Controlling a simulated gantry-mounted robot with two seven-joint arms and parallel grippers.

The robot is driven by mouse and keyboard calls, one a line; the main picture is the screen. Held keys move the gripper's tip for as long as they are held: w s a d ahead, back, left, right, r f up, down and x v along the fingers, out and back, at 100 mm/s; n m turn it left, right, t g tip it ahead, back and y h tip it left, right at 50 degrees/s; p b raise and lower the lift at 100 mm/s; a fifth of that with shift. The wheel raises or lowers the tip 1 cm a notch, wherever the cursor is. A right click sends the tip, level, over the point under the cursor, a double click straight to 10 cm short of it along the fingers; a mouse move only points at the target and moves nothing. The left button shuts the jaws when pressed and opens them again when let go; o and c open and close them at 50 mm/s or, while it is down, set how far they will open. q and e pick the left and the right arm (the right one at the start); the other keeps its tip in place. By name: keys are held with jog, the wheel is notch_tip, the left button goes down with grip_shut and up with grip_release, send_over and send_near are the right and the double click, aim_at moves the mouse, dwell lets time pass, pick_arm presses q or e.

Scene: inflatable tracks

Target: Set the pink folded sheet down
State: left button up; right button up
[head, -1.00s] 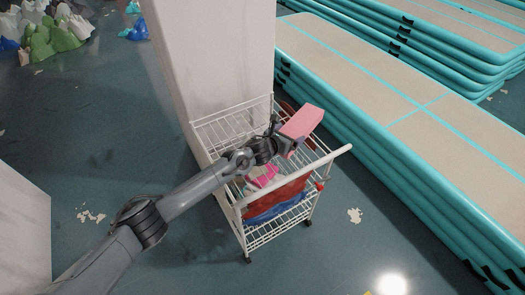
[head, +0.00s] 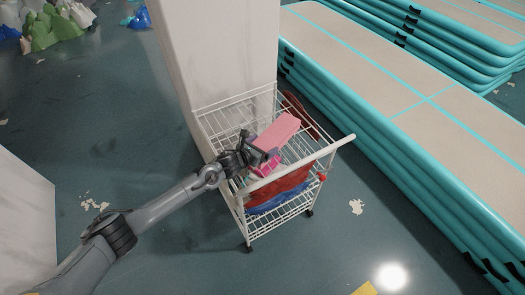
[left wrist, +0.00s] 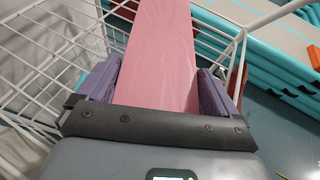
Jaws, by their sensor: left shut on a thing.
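The pink folded sheet (head: 279,131) is a long, flat-sided block over the top basket of the white wire cart (head: 233,108). My left gripper (head: 262,156) is shut on its near end. In the left wrist view the pink folded sheet (left wrist: 160,60) runs away from me between the two purple finger pads of my left gripper (left wrist: 158,92). I cannot tell whether its far end touches the basket. A brighter pink item (head: 265,168) lies in the basket below the gripper. My right gripper is not in view.
The cart stands against a white pillar (head: 225,50). A red item (head: 280,187) and a blue item (head: 272,204) are lower in it. Stacked teal-edged inflatable tracks (head: 400,120) lie to the right. Open floor lies in front.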

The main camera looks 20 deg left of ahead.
pick_arm(q)
jog(key=shift+f+b, duration=0.35)
jog(key=shift+f, duration=1)
jog(key=o, duration=1.2)
jog(key=shift+f, duration=0.2)
jog(key=shift+c, duration=0.2)
